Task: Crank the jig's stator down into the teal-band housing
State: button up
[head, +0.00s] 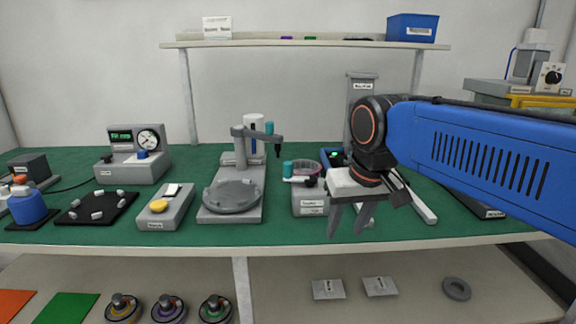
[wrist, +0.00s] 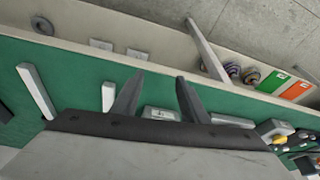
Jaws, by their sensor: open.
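My gripper (head: 348,217) is open and empty, pointing down over the front right of the green bench; its two fingers also show in the wrist view (wrist: 160,84). A tall grey column (head: 362,83) with a label, possibly the jig, stands behind my arm; its lower part is hidden. I cannot make out a stator or a crank. No housing with a teal band can be picked out for certain.
A grey fixture (head: 232,213) with a round plate and swing arm stands mid-bench. A gauge box (head: 133,165), a box with a yellow button (head: 164,208) and a black mat (head: 97,208) are left. Several parts lie on the lower shelf (head: 270,285). A blue bin (head: 412,28) is above.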

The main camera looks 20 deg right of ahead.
jog(key=w+a+r+m+g, duration=0.1)
jog(key=w+a+r+g, duration=0.1)
jog(key=w+r, duration=1)
notch_tip(320, 180, up, 11)
jog(key=m+g, duration=0.2)
jog(key=m, duration=0.1)
send_over(288, 163)
jog(key=f, duration=1.7)
jog(key=shift+w+d+f, duration=0.1)
jog(key=shift+w+f, duration=0.2)
jog(key=shift+f, duration=0.05)
grip_shut()
